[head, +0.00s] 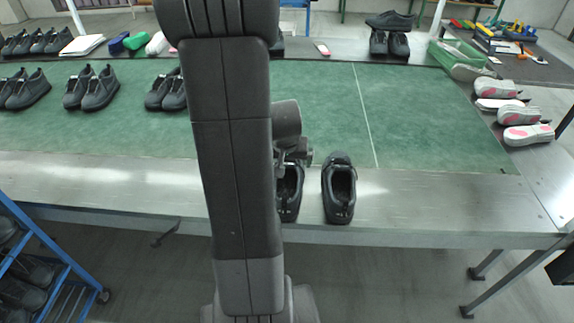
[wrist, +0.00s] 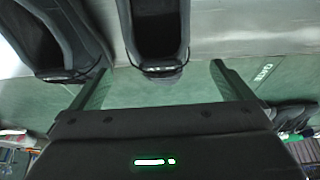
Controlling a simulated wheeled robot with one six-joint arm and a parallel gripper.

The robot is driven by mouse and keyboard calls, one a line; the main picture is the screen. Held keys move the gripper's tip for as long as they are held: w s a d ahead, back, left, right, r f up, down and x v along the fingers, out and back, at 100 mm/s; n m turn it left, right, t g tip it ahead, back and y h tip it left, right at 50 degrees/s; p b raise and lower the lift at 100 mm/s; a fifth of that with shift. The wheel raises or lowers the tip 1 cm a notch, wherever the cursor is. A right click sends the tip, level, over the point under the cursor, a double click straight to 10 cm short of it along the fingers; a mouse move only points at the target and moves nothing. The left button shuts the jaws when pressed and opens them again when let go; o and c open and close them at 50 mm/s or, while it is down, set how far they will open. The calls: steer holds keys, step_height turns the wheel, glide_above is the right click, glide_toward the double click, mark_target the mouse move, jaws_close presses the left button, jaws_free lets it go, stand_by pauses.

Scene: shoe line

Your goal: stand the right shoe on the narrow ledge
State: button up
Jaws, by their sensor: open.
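Two dark shoes stand side by side on the bare metal strip (head: 130,185) along the table's near edge. One shoe (head: 339,192) is fully visible in the head view. The other shoe (head: 290,197), to its left, is partly hidden by my arm. My gripper (head: 292,158) is at the far end of this left shoe. In the wrist view my gripper (wrist: 160,68) is open, its fingers spread either side of the end of one shoe (wrist: 157,30), with gaps on both sides. The second shoe (wrist: 52,38) lies left, close to the left finger.
A green mat (head: 420,120) covers the table behind the strip. Several dark shoes (head: 100,88) stand on its left part. Pink-and-white soles (head: 528,134) line the right side. A green crate (head: 460,54) stands at the back right. A blue rack (head: 68,270) is at lower left.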

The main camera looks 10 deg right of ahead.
steer(key=shift+v, duration=1.2)
steer(key=b, duration=0.2)
glide_toward(288, 179)
steer(key=x, duration=0.5)
steer(key=shift+f, duration=0.1)
steer(key=shift+r, duration=0.25)
steer(key=shift+r+p, duration=0.1)
steer(key=shift+p, duration=0.2)
